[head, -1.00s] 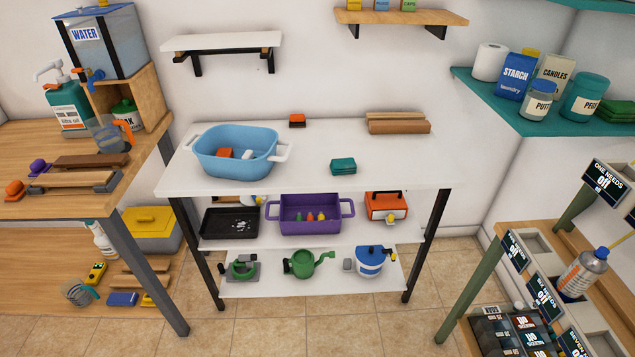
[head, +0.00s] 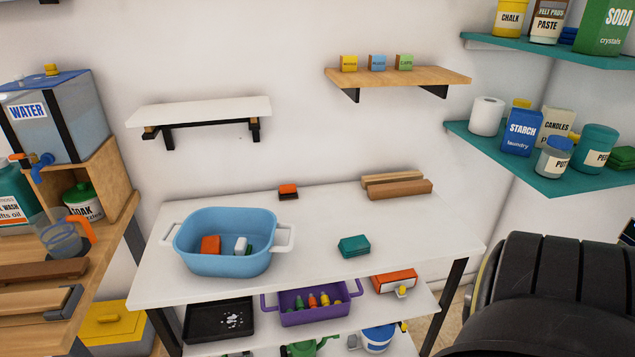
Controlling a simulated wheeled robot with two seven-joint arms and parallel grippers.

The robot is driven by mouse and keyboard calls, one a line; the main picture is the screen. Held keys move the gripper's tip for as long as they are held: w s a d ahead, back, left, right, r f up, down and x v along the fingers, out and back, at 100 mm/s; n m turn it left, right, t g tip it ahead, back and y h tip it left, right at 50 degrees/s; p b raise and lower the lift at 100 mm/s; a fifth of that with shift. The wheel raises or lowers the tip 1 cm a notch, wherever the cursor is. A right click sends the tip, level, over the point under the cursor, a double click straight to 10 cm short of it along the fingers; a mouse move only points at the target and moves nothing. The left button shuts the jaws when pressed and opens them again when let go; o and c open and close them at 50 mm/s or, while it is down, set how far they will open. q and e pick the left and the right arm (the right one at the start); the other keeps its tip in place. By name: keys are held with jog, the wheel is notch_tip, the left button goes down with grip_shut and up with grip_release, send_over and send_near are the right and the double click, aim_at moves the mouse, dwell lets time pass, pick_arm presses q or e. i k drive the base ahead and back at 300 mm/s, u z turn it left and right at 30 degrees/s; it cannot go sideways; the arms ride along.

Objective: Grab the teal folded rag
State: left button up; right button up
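The teal folded rag (head: 354,246) lies flat on the white table top (head: 400,232), right of the blue tub and near the front edge. It shows in full, with nothing on it. A black rounded part of my own arm fills the lower right of the head view. Neither gripper's fingers show, so nothing is seen near the rag.
The blue tub (head: 222,262) with white handles holds an orange block and a white-green one. Wooden bars (head: 398,188) and an orange item (head: 288,191) lie at the back. A purple bin (head: 313,305) sits on the shelf below. Table space around the rag is clear.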

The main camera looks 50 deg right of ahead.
aim_at(351, 247)
jog(key=z, duration=0.6)
jog(key=i, duration=0.85)
jog(key=z, duration=0.85)
